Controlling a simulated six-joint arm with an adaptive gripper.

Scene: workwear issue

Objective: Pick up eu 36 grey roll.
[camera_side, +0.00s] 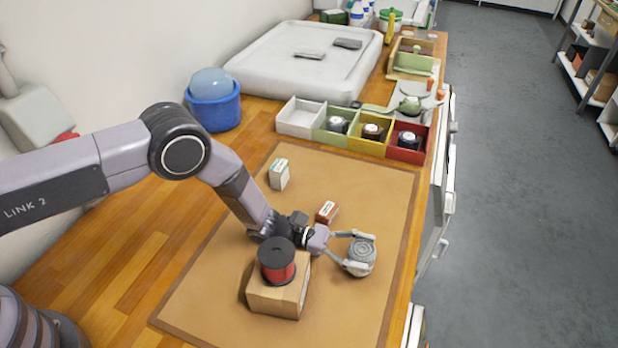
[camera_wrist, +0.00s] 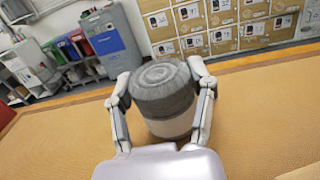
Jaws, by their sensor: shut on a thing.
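A grey roll (camera_side: 361,254) with a ribbed top is between my gripper's fingers, near the right side of the tan mat (camera_side: 345,180). My gripper (camera_side: 352,252) is shut on it. In the wrist view the roll (camera_wrist: 163,92) is upright, with a pale band around its lower part and one finger against each side. No size mark can be read on it. It is at or close to the mat; I cannot tell whether it touches.
A cardboard box (camera_side: 268,298) with a red and black spool (camera_side: 277,262) on top stands just left of my gripper. A small red-brown box (camera_side: 327,211) and a white-green box (camera_side: 279,174) stand behind. A divided tray (camera_side: 300,118) holds several rolls.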

